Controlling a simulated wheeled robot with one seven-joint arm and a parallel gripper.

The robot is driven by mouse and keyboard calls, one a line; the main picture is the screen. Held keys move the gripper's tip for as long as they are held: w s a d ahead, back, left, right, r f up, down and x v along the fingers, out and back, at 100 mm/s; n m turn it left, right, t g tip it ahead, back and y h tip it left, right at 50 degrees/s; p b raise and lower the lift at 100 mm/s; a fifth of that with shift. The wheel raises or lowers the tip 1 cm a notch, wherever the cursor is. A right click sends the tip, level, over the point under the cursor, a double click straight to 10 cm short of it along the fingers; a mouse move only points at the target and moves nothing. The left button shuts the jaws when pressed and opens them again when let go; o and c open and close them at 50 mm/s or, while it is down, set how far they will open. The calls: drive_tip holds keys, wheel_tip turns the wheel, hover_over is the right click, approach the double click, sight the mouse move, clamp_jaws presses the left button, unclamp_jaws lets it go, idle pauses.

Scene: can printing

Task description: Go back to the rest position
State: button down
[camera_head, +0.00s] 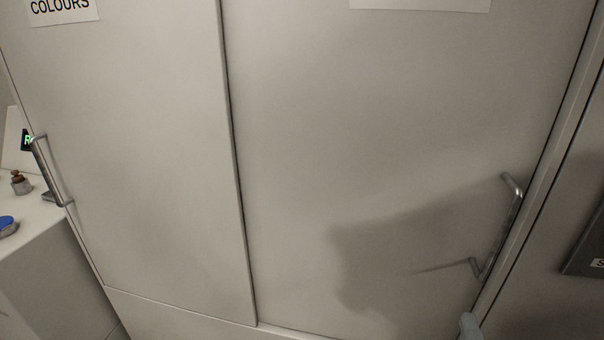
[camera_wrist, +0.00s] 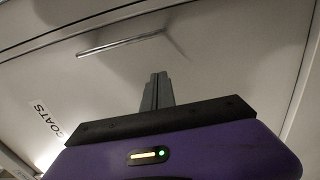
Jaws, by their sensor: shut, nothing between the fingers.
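My gripper (camera_wrist: 157,92) shows in the wrist view, with its two grey fingers together and nothing between them. It is in front of a pale cabinet door with a metal bar handle (camera_wrist: 125,46) and a label reading "COATS" (camera_wrist: 47,121). The fingers appear apart from the handle.
In the head view, a left door (camera_head: 140,170) labelled "COLOURS" (camera_head: 62,8) and a right door (camera_head: 390,120) look closed. They have bar handles at left (camera_head: 50,172) and right (camera_head: 513,220). A white counter (camera_head: 35,245) at far left bears a blue-topped item (camera_head: 7,226) and a small weight-like object (camera_head: 20,183).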

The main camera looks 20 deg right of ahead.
drive_tip(key=s+a+f+m+t+y, duration=0.1)
drive_tip(key=a+m+y, duration=0.1)
drive_tip(key=a+y, duration=0.35)
drive_tip(key=s+a+f+m+t+y, duration=0.2)
drive_tip(key=a+y, duration=0.1)
drive_tip(key=a, duration=0.5)
drive_tip(key=s+a+f+m+g+y, duration=0.1)
drive_tip(key=s+a+m, duration=0.2)
drive_tip(key=s, duration=0.4)
drive_tip(key=s+a+f+m+g+y, duration=0.1)
drive_tip(key=s+a+m, duration=0.2)
drive_tip(key=s, duration=0.4)
drive_tip(key=shift+f, duration=0.2)
drive_tip(key=shift+d+y, duration=0.15)
drive_tip(key=shift+y, duration=0.1)
